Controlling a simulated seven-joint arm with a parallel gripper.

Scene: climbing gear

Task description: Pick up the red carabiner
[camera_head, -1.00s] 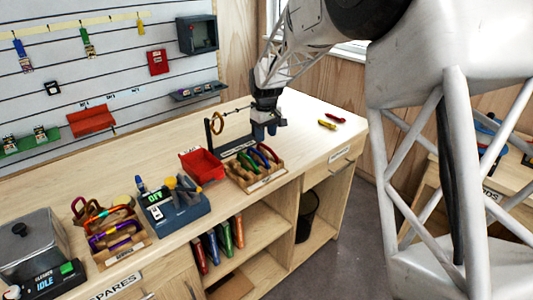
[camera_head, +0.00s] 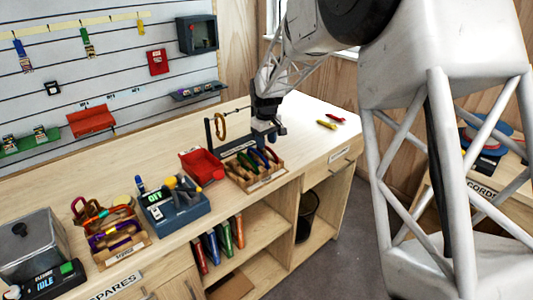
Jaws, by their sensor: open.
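A small red item (camera_head: 336,118) lies flat on the right end of the wooden bench, just behind a yellow one (camera_head: 326,125). Its shape is too small to tell for sure as a carabiner. A wooden rack (camera_head: 266,182) near the bench's front edge holds several coloured loops, green, blue and reddish among them. My gripper (camera_head: 273,138) points down over the bench, just behind the right end of the rack and to the left of the loose red item. It is open, and nothing shows between its fingers.
A red bin (camera_head: 201,166) stands left of the rack. A dark stand with a tan ring (camera_head: 221,126) is close to my gripper's left. A blue device (camera_head: 175,208) and another loop tray (camera_head: 122,250) are farther left. The bench's right end is mostly clear.

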